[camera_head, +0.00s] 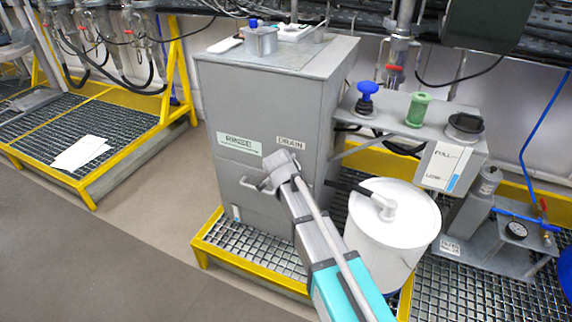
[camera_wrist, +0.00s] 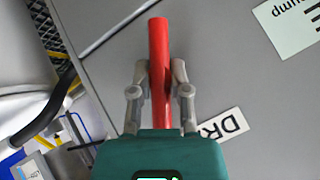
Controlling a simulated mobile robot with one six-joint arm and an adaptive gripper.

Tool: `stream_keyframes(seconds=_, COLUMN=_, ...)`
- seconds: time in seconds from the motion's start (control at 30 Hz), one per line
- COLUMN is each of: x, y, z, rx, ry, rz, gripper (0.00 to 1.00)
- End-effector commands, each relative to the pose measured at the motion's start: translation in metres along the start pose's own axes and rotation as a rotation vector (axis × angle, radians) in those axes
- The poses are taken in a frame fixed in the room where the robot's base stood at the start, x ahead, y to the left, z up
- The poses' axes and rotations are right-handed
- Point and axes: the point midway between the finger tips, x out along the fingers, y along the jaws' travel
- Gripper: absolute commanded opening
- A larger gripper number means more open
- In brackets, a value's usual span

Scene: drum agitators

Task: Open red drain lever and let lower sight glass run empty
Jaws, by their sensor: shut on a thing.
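The red drain lever (camera_wrist: 158,38) is a straight red bar in the wrist view, running up the picture between the fingers of my gripper (camera_wrist: 161,72). The fingers are shut on it from both sides. In the head view my gripper (camera_head: 281,170) is at the front of the grey cabinet (camera_head: 228,110), just below the DRAIN label (camera_head: 291,143); it hides the lever there. A box marked FULL and LOW (camera_head: 446,163) at the right has a small blue strip low on its face. I cannot tell whether this is the lower sight glass.
A white drum (camera_head: 395,245) stands close to the right of my arm, on yellow-edged grating. A cabinet handle (camera_head: 256,186) is left of my gripper. The floor at left is clear.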

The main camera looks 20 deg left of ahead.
Motion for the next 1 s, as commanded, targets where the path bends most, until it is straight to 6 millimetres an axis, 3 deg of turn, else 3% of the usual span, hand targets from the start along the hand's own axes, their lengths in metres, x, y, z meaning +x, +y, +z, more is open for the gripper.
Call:
stream_keyframes(seconds=0.5, x=0.0009, y=-0.0009, z=0.0024, rx=-0.286, ry=0.075, rz=0.289, gripper=0.0)
stream_keyframes(seconds=1.0, x=-0.0011, y=0.0004, z=0.0027, rx=-0.348, ry=0.09, rz=0.353, gripper=0.0)
